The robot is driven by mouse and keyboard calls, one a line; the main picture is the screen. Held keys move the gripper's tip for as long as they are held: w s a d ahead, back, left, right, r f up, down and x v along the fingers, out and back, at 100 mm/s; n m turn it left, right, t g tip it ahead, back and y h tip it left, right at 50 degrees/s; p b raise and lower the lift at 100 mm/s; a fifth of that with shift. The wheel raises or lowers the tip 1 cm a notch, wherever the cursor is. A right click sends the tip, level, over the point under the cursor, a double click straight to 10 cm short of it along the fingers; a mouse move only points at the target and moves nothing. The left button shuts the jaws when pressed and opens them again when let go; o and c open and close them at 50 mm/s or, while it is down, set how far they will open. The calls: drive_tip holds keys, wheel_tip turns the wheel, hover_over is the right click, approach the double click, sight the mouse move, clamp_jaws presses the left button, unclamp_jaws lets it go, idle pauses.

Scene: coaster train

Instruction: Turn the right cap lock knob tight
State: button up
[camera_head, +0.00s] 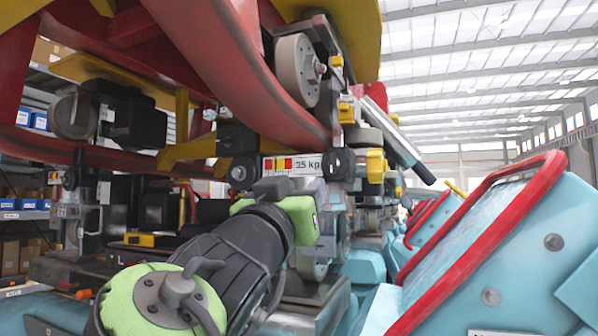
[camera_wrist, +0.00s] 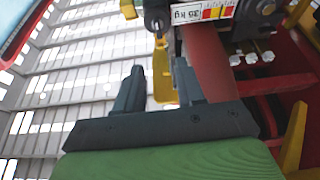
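In the wrist view, where the label is upside down, what looks like this knob (camera_wrist: 157,20) is at the top, left of the label. A second dark knob (camera_head: 240,172) sits at the label's left end. My gripper (camera_wrist: 160,80) is open and empty, its two dark fingers pointing towards the label bar, apart from the knob. In the head view my gripper (camera_head: 280,187) is below the label, its fingertips not clear.
A red curved rail (camera_head: 225,65) runs above the label. A yellow knob (camera_head: 375,165) and wheels (camera_head: 298,70) are close on the right. A yellow plate (camera_wrist: 165,85) shows beyond the fingers. Blue seats with red bars (camera_head: 470,235) stand at the right.

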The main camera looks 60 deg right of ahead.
sight(331, 162)
drive_tip(key=p+x, duration=0.9)
drive_tip(key=x, duration=0.6)
drive_tip(key=shift+s+d+r, duration=0.1)
drive_tip(key=shift+d+r, duration=0.05)
drive_tip(key=shift+d, duration=0.4)
drive_tip(key=shift+c, duration=0.4)
clamp_jaws()
